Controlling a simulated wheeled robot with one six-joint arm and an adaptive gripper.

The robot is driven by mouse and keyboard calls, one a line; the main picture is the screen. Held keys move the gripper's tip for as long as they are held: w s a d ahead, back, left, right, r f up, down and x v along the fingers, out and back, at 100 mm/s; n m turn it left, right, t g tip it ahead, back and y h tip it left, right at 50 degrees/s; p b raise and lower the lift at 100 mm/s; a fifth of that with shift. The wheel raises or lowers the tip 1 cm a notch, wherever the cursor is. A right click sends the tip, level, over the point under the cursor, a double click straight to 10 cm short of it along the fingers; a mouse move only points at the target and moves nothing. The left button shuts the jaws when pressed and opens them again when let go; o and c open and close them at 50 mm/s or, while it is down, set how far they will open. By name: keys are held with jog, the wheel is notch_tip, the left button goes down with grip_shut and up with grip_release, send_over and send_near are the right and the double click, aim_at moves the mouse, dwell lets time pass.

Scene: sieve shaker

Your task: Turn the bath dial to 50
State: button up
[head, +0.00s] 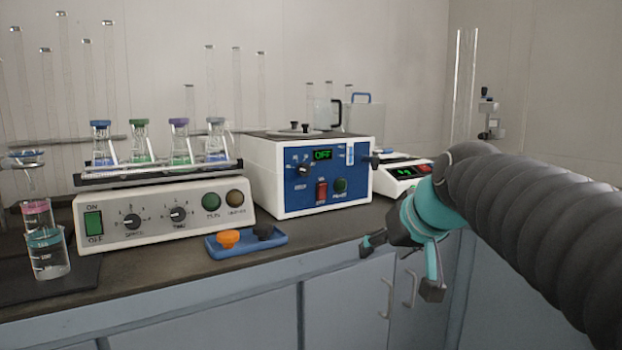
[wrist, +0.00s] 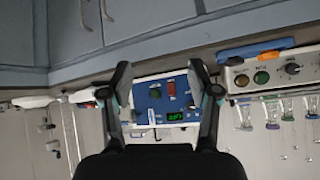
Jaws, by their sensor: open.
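The bath (head: 315,175) is a white box with a blue front panel on the bench, and its green display reads OFF. Its dial (head: 303,170) is a small black knob with white marks on the left of the panel. My gripper (head: 402,265) is open and empty, in front of the bench edge, to the right of and below the panel, apart from it. In the wrist view the picture is upside down; the panel (wrist: 162,98) shows between the open fingers (wrist: 160,78). The dial is not clear there, near or behind the right finger.
A red switch (head: 321,190) and green lamp (head: 340,186) sit low on the panel. A shaker (head: 165,212) with flasks stands left. A blue tray (head: 246,248) with orange and black knobs lies in front. A balance (head: 402,172) stands right. Space before the bench is free.

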aim_at(305, 170)
jog(key=w+a+r+n+t+y+b, duration=0.2)
jog(key=w+a+r, duration=0.3)
jog(key=w, duration=0.4)
jog(key=w+a+r+n+t+y+b, duration=0.15)
jog(key=w+a+r, duration=0.25)
jog(key=w+r, duration=0.4)
jog(key=shift+m+g+y, duration=0.25)
jog(key=x, duration=0.5)
jog(key=p+x, duration=0.1)
jog(key=x, duration=0.4)
jog(key=p+x, duration=0.1)
jog(key=x, duration=0.3)
jog(key=shift+w+d+f, duration=0.2)
jog(key=shift+w+f, duration=0.15)
jog(key=shift+w, duration=0.15)
jog(key=c, duration=1.1)
jog(key=shift+c, duration=0.2)
